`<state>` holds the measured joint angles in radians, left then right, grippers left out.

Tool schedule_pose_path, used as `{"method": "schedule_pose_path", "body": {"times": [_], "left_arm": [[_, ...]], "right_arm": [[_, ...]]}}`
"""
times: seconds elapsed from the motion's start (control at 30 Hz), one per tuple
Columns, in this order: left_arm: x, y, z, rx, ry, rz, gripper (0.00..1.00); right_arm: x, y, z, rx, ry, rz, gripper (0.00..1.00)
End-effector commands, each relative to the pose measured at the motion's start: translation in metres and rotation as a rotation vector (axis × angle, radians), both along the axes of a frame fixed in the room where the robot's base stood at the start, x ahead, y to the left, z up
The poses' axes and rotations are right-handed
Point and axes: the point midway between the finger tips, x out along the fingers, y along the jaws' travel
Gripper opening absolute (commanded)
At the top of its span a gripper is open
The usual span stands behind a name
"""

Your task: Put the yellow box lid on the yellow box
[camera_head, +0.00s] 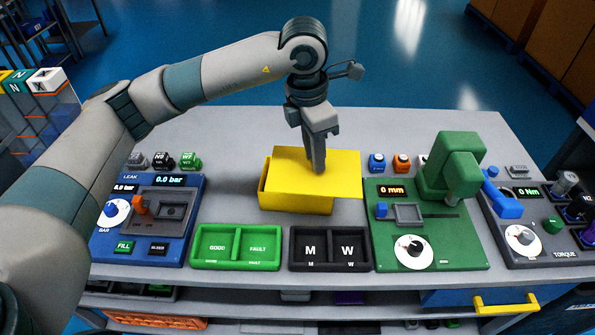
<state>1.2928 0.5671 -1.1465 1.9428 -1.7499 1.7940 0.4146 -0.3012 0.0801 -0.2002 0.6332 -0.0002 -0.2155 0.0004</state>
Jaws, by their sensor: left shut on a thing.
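The yellow box (297,204) stands in the middle of the grey table. The yellow box lid (342,178), a flat yellow plate, is over the box and shifted to the right, so its right end overhangs the box. A strip of the box shows at the left edge. I cannot tell whether the lid touches the box rim. My left gripper (318,168) points down and is shut on the yellow box lid; its fingertips partly hide the holding point. My right gripper is not in view.
A blue leak tester (180,190) is at the left. A green tray (236,247) and a black M/W tray (330,249) lie in front. A green press station (440,245) and a grey torque station (555,240) stand right. Several small coloured cubes sit along the back.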

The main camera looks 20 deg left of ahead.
Motion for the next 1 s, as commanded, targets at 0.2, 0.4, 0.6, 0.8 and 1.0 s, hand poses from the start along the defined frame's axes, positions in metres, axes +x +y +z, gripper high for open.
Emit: {"method": "schedule_pose_path", "body": {"times": [0.2,0.4,0.6,0.8,1.0], "left_arm": [[0.015,0.012,-0.009,0.001,0.004,0.004,0.0],[0.044,0.033,-0.029,0.001,0.005,0.005,0.0],[0.074,0.054,-0.052,0.001,0.003,0.004,0.0],[0.091,0.066,-0.066,0.001,0.002,0.001,0.0],[0.094,0.068,-0.07,0.0,0.0,-0.002,0.0]], "right_arm": [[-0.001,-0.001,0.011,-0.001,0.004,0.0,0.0],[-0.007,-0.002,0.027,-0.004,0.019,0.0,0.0],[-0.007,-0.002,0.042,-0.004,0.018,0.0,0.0],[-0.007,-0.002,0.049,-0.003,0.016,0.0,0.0],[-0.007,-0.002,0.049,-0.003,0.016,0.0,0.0]]}}
